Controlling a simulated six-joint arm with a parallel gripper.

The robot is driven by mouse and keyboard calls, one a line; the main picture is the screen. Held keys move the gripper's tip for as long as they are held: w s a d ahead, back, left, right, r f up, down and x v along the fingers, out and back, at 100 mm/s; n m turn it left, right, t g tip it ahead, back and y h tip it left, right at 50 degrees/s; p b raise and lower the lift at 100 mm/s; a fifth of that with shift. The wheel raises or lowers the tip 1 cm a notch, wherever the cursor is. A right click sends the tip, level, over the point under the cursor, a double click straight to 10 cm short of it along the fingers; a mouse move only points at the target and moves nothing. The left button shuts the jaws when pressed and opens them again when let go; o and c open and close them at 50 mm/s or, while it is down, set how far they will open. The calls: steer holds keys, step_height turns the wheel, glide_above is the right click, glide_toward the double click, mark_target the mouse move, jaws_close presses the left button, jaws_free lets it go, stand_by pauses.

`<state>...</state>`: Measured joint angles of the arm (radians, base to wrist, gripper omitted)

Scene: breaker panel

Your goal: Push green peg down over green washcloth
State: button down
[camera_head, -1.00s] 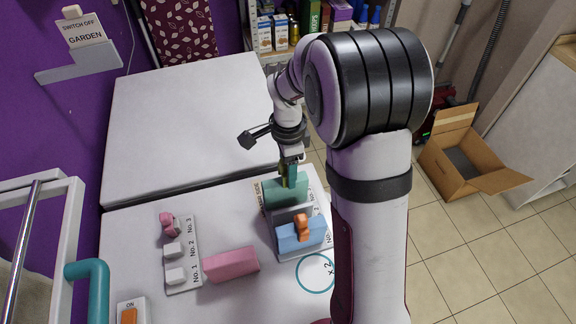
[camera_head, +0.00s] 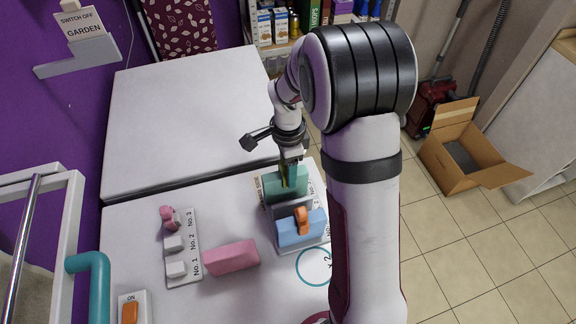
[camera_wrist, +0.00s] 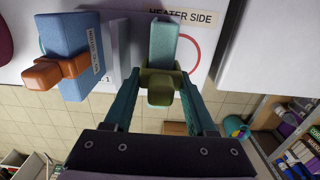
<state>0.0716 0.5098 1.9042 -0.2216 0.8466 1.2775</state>
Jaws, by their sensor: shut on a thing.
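The green washcloth (camera_head: 297,190) stands upright on the far part of a white stand in the head view. Its upper edge also shows in the wrist view (camera_wrist: 164,38). My gripper (camera_head: 289,165) is above it, pointing down, and is shut on the olive-green peg (camera_wrist: 160,88). In the wrist view the peg lies between my teal fingers, with its prongs at the near end of the cloth, seemingly one on each side. How far down the peg sits over the cloth is hard to tell. My gripper partly hides the peg in the head view.
A blue washcloth (camera_head: 291,236) with an orange peg (camera_head: 302,220) across it stands just in front. A pink folded cloth (camera_head: 231,258) lies to the left. A numbered white rack (camera_head: 183,270) holds a pink peg (camera_head: 168,217). The far white surface (camera_head: 185,125) is clear.

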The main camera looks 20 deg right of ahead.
steer(key=shift+f, duration=0.3)
steer(key=shift+c, duration=0.7)
jaws_free()
step_height(320, 180, up, 16)
steer(key=shift+f, duration=0.1)
steer(key=s+a+f+n, duration=0.1)
steer(key=s+n, duration=0.3)
steer(key=s, duration=0.4)
steer(key=s+a+n+y, duration=0.1)
steer(key=s+a+n, duration=0.2)
steer(key=s, duration=0.5)
steer(key=s+a+f+n, duration=0.1)
steer(key=s+a+n, duration=0.1)
steer(key=s+n, duration=0.3)
steer(key=s, duration=0.4)
steer(key=shift+f+y, duration=0.3)
steer(key=shift+y, duration=0.1)
